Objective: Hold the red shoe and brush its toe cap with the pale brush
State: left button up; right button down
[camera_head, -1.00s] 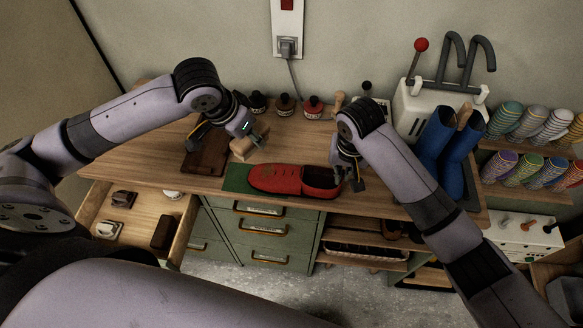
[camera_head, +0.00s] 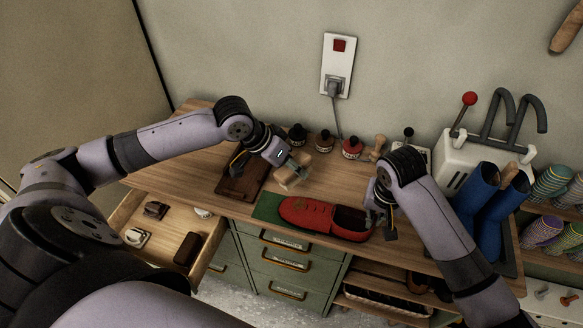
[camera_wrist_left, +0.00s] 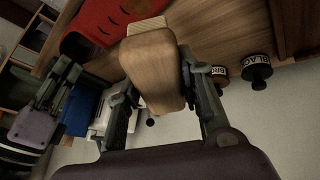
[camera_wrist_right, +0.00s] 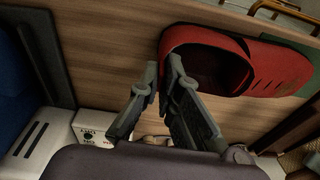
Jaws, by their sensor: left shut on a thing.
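The red shoe (camera_head: 309,213) lies on a green mat (camera_head: 268,206) at the bench's front edge, toe to the left and opening to the right. My left gripper (camera_head: 287,164) is shut on the pale brush (camera_head: 294,177), above and behind the toe end. In the left wrist view the wooden brush back (camera_wrist_left: 153,68) sits between the fingers, with pale bristles at its far end, apart from the shoe. My right gripper (camera_head: 378,208) is at the shoe's heel. In the right wrist view its fingertips (camera_wrist_right: 162,72) stand slightly apart at the heel rim; firm contact is unclear.
A dark brown board (camera_head: 232,187) lies left of the brush. Several bottles (camera_head: 325,141) stand at the back. Blue boots (camera_head: 476,200) stand right of my right arm. An open drawer (camera_head: 133,212) juts out at the front left.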

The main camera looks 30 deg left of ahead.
aim_at(298, 182)
pick_arm(q)
jog(key=shift+w+d+f, duration=0.1)
jog(key=shift+d+f, duration=0.15)
jog(key=shift+f, duration=0.6)
jog(key=shift+s+d+f, duration=0.1)
jog(key=shift+d+f, duration=0.1)
jog(key=shift+f, duration=0.65)
jog(key=shift+w+d+f, duration=0.1)
jog(key=shift+d+f, duration=0.15)
jog(key=shift+f, duration=0.6)
jog(key=shift+d+f, duration=0.25)
jog(key=shift+f, duration=0.8)
